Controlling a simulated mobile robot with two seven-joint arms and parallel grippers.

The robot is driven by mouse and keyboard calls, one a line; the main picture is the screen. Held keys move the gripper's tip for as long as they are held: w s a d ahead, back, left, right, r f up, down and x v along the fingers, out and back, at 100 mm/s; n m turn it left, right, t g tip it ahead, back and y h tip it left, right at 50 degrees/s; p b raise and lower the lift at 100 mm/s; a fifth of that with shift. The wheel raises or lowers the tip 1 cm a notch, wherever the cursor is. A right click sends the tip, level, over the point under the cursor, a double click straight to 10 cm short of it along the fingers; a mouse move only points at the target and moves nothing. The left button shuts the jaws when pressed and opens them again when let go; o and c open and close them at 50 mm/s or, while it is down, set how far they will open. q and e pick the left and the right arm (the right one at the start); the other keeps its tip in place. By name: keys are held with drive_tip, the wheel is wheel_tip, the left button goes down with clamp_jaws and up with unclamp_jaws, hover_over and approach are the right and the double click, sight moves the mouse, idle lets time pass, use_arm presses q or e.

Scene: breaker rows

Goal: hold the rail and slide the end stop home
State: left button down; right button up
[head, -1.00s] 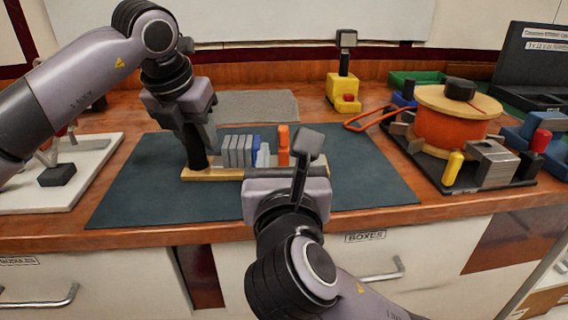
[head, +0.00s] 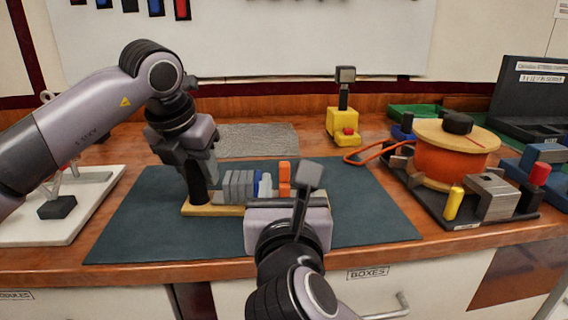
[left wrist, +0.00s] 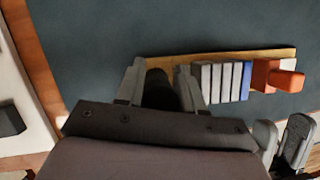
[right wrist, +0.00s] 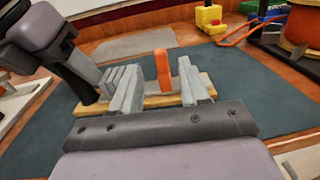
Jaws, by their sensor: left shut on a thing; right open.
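The rail (head: 230,211) is a light wooden strip lying on the dark mat, with a black post at its left end. My left gripper (head: 197,172) is shut on this black post (left wrist: 157,88). Several grey blocks (head: 237,186) and a blue block (left wrist: 245,80) stand side by side on the rail. The orange end stop (head: 284,175) stands upright to the right of the blue block; it also shows in the right wrist view (right wrist: 162,70). My right gripper (right wrist: 160,75) is open on the near side, its fingers appearing on either side of the end stop, apparently not touching it.
A cable reel (head: 450,165) with metal and yellow parts stands on a dark board at right. A yellow stand (head: 343,122) and a grey cloth (head: 258,140) are at the back. A white board (head: 75,222) is at left. The mat (head: 360,210) is clear right of the rail.

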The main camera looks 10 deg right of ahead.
sight(284, 168)
drive_tip(key=w, duration=0.9)
drive_tip(key=shift+d, duration=0.4)
clamp_jaws()
